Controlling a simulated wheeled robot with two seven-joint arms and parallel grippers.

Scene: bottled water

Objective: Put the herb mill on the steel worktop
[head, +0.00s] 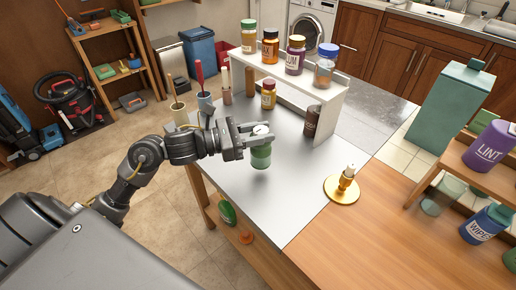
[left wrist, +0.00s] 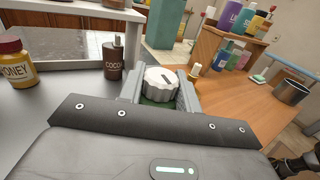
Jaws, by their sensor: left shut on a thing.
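The herb mill is a green jar (head: 261,157) with a pale ribbed cap. My left gripper (head: 262,136) is shut on it near the cap. In the left wrist view, the white cap (left wrist: 163,79) sits between the two fingers (left wrist: 160,92), with a little green below it. The mill is upright over the middle of the steel worktop (head: 283,202). I cannot tell whether its base touches the steel.
A white shelf (head: 327,92) with several jars stands at the worktop's back. A brown cocoa bottle (head: 311,121) and a honey jar (head: 268,95) stand near it. A brass candle holder (head: 342,189) is on the right. The front steel is clear.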

